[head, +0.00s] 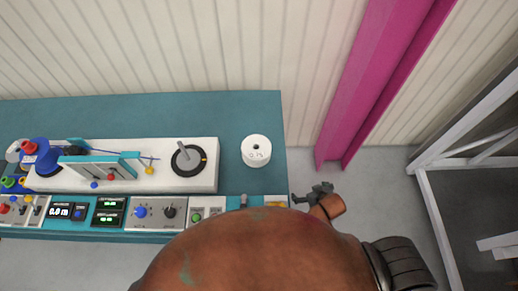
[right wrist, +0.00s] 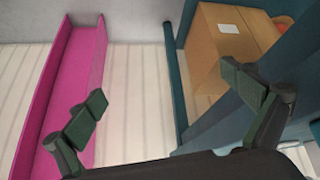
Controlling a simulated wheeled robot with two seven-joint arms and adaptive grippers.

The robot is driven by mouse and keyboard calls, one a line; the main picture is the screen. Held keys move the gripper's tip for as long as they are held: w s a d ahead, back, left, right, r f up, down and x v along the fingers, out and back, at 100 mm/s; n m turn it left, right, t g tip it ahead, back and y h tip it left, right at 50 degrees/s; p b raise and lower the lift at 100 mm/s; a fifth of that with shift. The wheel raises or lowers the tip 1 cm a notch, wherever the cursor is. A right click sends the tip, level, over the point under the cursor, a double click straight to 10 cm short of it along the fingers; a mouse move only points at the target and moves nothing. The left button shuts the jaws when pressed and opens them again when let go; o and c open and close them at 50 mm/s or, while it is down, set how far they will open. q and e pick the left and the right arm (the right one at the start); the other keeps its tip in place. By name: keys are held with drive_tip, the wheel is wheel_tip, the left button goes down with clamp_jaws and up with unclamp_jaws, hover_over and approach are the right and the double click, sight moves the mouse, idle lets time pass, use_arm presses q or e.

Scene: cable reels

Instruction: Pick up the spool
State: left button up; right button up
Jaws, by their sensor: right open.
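The white spool (head: 256,152), marked 0.15 with a dark centre hole, stands on the right part of the teal bench (head: 240,110) in the head view. My right gripper (head: 308,196) is beyond the bench's right edge, to the lower right of the spool and apart from it. In the right wrist view my right gripper (right wrist: 168,103) has its two fingers spread wide with nothing between them. The spool does not show in that view. My left gripper is not in view.
A white winding machine (head: 120,180) with a dark round spindle (head: 188,160) stands left of the spool, above a control panel (head: 150,212). A pink post (head: 375,75) rises at right. In the right wrist view a cardboard box (right wrist: 208,48) sits beside teal framing.

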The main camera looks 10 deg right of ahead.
wheel_tip(320, 180, up, 9)
drive_tip(key=w+a+t+p, duration=0.1)
drive_tip(key=w+a, duration=0.1)
drive_tip(key=n+t+y, duration=0.4)
drive_tip(key=n+y, duration=0.1)
drive_tip(key=y, duration=0.2)
approach(254, 146)
drive_tip(key=shift+w+d+f+p, duration=0.3)
drive_tip(key=shift+w+d+f, duration=0.05)
drive_tip(key=shift+w, duration=0.05)
drive_tip(key=shift+w+a+r+t+y, duration=0.1)
drive_tip(key=shift+w+a+t+y, duration=0.2)
drive_tip(key=shift+a+y, duration=0.25)
drive_tip(key=x, duration=0.7)
drive_tip(key=shift+s+f, duration=0.1)
drive_tip(key=shift+f, duration=0.25)
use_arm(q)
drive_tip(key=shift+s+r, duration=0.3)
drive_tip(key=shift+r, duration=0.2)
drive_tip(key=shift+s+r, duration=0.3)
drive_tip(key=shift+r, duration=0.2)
use_arm(e)
drive_tip(key=shift+r, duration=0.1)
drive_tip(key=c, duration=1.5)
drive_tip(key=shift+c, duration=0.2)
